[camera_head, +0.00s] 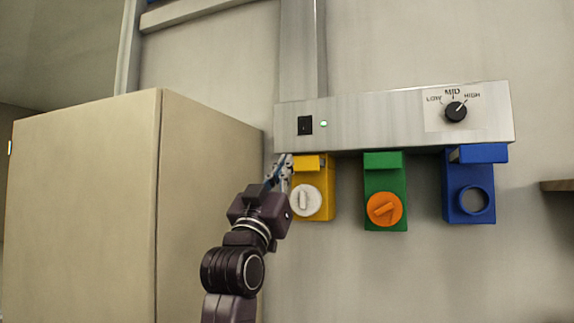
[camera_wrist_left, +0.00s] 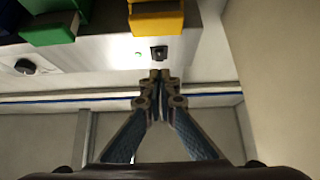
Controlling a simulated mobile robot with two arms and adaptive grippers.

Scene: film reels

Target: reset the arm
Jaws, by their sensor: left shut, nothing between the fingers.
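My left arm reaches up in the head view, with its left gripper (camera_head: 283,163) just below the left end of a metal control panel (camera_head: 385,118). The gripper is beside the upper left of a yellow box (camera_head: 313,180). In the left wrist view the left gripper (camera_wrist_left: 160,75) has its fingertips together, with nothing between them. The tips point toward a black rocker switch (camera_head: 305,125), which also shows in the left wrist view (camera_wrist_left: 159,52). I cannot tell whether they touch the panel. A green light (camera_head: 323,124) is lit beside the switch. My right gripper is not in view.
A green box with an orange knob (camera_head: 384,209) and a blue box with a round opening (camera_head: 476,199) hang right of the yellow one. A dial (camera_head: 456,111) is on the panel's right. A tall beige cabinet (camera_head: 85,205) stands close on the left.

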